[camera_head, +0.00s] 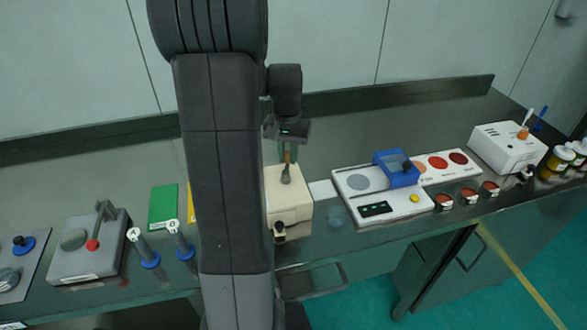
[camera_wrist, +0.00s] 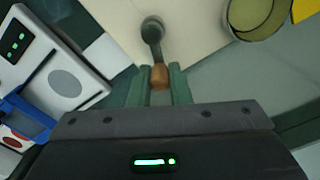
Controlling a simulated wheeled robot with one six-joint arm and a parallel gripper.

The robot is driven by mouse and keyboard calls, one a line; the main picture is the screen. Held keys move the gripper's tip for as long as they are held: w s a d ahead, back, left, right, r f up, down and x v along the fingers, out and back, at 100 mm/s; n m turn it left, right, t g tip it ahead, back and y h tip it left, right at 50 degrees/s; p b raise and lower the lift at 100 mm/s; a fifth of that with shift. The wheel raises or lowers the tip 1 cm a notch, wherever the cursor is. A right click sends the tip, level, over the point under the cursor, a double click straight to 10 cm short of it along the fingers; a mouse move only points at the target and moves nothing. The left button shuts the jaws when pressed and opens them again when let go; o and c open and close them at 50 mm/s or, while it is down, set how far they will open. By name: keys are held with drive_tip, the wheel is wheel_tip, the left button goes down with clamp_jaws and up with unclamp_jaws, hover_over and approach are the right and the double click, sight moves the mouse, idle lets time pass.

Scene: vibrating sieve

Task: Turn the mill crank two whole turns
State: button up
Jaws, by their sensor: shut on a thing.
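The mill is a cream box (camera_head: 290,212) on the counter, with a dark knob on its front. Its grey crank (camera_head: 286,175) sits on top and also shows in the wrist view (camera_wrist: 152,35). The crank ends in a brown wooden handle (camera_wrist: 160,77). My gripper (camera_wrist: 161,84) is shut on this handle, with one green finger on each side. In the head view my gripper (camera_head: 288,152) is above the mill, and my arm hides the mill's left side.
Right of the mill stand a white device (camera_head: 382,208) with a blue tray (camera_head: 397,170), small red-topped cups and a white box (camera_head: 507,147). Left are a green card (camera_head: 163,207), blue-based tools and a grey device (camera_head: 88,248). A round container (camera_wrist: 255,12) shows near the mill.

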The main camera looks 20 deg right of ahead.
drive_tip(key=shift+s+f, duration=0.15)
drive_tip(key=shift+s, duration=0.15)
drive_tip(key=shift+s+d, duration=0.6)
drive_tip(key=shift+s, duration=0.15)
drive_tip(key=shift+s+d, duration=0.25)
drive_tip(key=shift+s, duration=0.45)
drive_tip(key=o, duration=0.8)
drive_tip(key=shift+r, duration=0.2)
